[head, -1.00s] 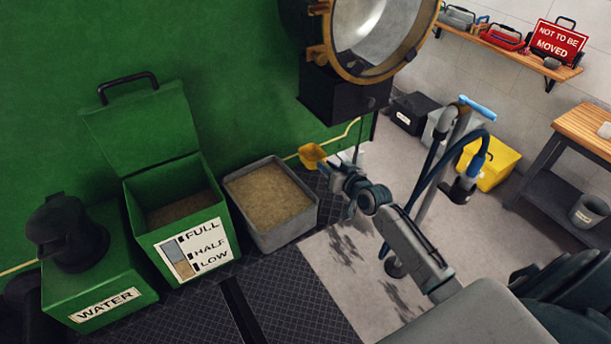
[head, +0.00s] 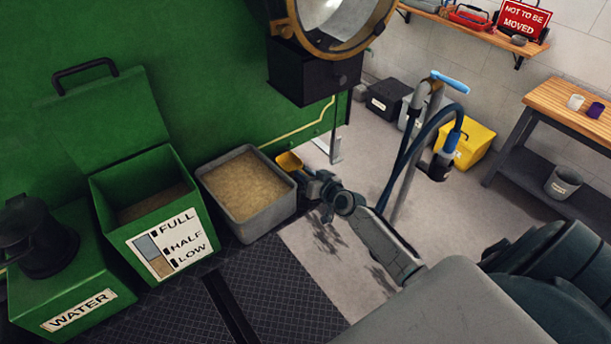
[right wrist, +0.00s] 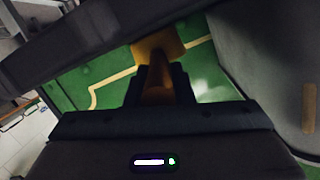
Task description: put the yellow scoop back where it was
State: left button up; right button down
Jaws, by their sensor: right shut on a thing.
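The yellow scoop (head: 289,162) is held in my right gripper (head: 312,182), at the right back corner of the grey sand bin (head: 270,223). In the right wrist view the scoop (right wrist: 158,48) points away from me, and its handle runs between the two fingers (right wrist: 158,88). The scoop's bowl looks empty in the head view. It appears to be beside or just above the bin's rim; I cannot tell whether they touch. My left gripper is not in view.
A green sandbox with an open lid (head: 108,119) and level label stands left of the bin, and a green water box (head: 65,290) further left. A large lamp (head: 330,50) hangs above. A blue-handled standpipe (head: 408,150) with hose stands right of my arm.

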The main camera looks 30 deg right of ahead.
jog(key=c, duration=1.3)
grip_release()
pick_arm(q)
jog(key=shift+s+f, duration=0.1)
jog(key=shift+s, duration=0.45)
pick_arm(e)
jog(key=shift+o, duration=0.2)
pick_arm(q)
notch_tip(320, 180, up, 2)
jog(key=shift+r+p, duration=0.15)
jog(key=shift+p, duration=1)
pick_arm(e)
jog(key=v, duration=1.2)
jog(key=shift+a, duration=0.1)
